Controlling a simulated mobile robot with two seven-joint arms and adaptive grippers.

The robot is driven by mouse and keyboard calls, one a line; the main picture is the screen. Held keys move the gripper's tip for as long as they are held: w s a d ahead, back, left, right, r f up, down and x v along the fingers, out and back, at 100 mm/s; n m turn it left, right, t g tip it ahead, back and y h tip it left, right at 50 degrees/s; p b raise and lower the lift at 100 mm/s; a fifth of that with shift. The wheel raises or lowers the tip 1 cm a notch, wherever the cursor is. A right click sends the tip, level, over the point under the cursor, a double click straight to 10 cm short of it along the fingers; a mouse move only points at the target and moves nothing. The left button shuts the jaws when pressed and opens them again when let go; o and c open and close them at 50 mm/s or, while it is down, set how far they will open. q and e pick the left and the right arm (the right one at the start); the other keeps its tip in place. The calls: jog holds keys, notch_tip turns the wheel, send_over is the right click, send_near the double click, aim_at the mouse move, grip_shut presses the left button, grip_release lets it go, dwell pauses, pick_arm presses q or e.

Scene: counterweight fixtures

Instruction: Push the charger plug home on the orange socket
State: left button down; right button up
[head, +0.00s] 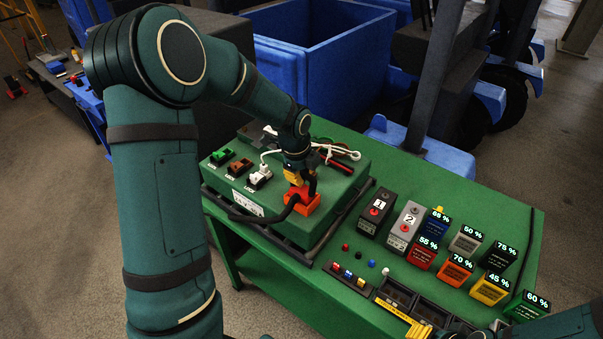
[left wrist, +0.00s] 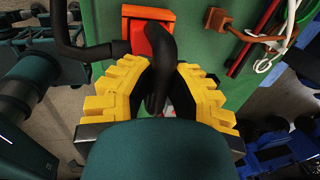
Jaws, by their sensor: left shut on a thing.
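The orange socket (head: 300,203) stands at the front right corner of the green fixture box (head: 330,215). My left gripper (head: 295,178) is right above it, its yellow fingers shut on the black charger plug (left wrist: 160,70). In the left wrist view the plug stands between the finger pads, and its upper end overlaps the orange socket (left wrist: 149,38). A black cable (head: 250,217) runs from the socket area along the front of the box. The fingers hide the contact, so I cannot tell how deep the plug sits. Part of my right arm (head: 560,325) shows at bottom right; its fingers are unclear.
Green, brown and white sockets (head: 259,176) stand left of the orange one. A white cable and red-handled tool (head: 340,165) lie behind the gripper. Labelled blocks (head: 455,270) and small trays (head: 395,293) fill the table's right side. A blue bin (head: 320,65) stands behind.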

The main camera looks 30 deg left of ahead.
pick_arm(q)
jog(key=shift+f, duration=0.15)
jog(key=c, duration=0.9)
grip_release()
jog(key=r, duration=0.4)
jog(key=s+r, duration=0.1)
jog(key=r, duration=0.3)
jog(key=s+r, duration=0.1)
jog(key=r, duration=0.3)
jog(key=shift+s+a, duration=0.1)
jog(key=shift+s, duration=0.05)
